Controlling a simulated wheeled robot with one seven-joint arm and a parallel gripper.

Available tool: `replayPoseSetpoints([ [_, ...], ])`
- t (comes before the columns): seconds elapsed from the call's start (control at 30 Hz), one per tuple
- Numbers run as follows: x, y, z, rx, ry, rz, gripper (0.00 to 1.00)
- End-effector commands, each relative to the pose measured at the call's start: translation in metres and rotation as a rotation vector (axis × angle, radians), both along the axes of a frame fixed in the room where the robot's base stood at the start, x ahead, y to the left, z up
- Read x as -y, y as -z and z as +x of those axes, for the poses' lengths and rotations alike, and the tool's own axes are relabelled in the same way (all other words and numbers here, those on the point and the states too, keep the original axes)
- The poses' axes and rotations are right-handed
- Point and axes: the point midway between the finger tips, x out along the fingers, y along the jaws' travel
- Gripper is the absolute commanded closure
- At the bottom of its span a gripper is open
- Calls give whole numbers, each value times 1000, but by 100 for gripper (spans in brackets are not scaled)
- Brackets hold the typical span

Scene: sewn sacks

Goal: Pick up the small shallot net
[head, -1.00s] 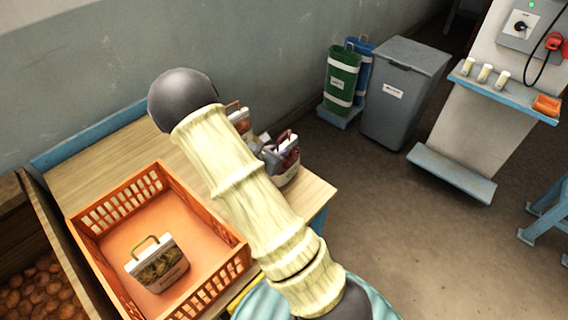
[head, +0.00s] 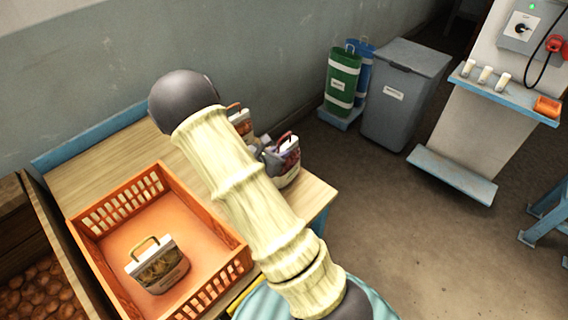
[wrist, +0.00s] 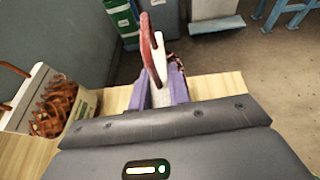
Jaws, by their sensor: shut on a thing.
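The small net with a red handle and a white band, which I take for the shallot net (head: 289,163), is at the right end of the wooden table in the head view. Its contents look dark reddish. In the wrist view its red handle (wrist: 150,45) stands up between the fingers. My gripper (wrist: 162,88) is shut on the white upper part of this net. The fingers hide most of its body there. In the head view my arm covers much of the gripper. I cannot tell whether the net's base touches the table.
Another net with orange-brown contents (wrist: 55,105) stands close on the left. An orange crate (head: 208,207) on the table (head: 95,170) holds a tan-handled net (head: 158,266). A grey bin (head: 398,95) and green container (head: 342,80) stand on the floor beyond.

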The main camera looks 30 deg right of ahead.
Motion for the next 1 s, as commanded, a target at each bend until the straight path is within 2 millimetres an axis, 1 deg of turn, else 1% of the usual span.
replayPoseSetpoints([
  [0.03, -2, 3, -1, -5, -2, 8, 100],
  [0.1, -2, 3, -1, -5, -2, 8, 100],
  [0.27, -2, -4, 0, -3, -2, 8, 100],
  [0.37, -1, -15, 0, 0, 0, 5, 100],
  [0.47, -1, -31, 0, 3, 0, 5, 100],
  [0.7, -1, -74, 0, 5, 0, 4, 100],
  [0.8, -1, -88, 0, 4, 0, 3, 100],
  [0.9, 0, -96, 0, 2, 0, 2, 100],
  [1.0, 0, -100, 0, 0, -1, 1, 100],
])
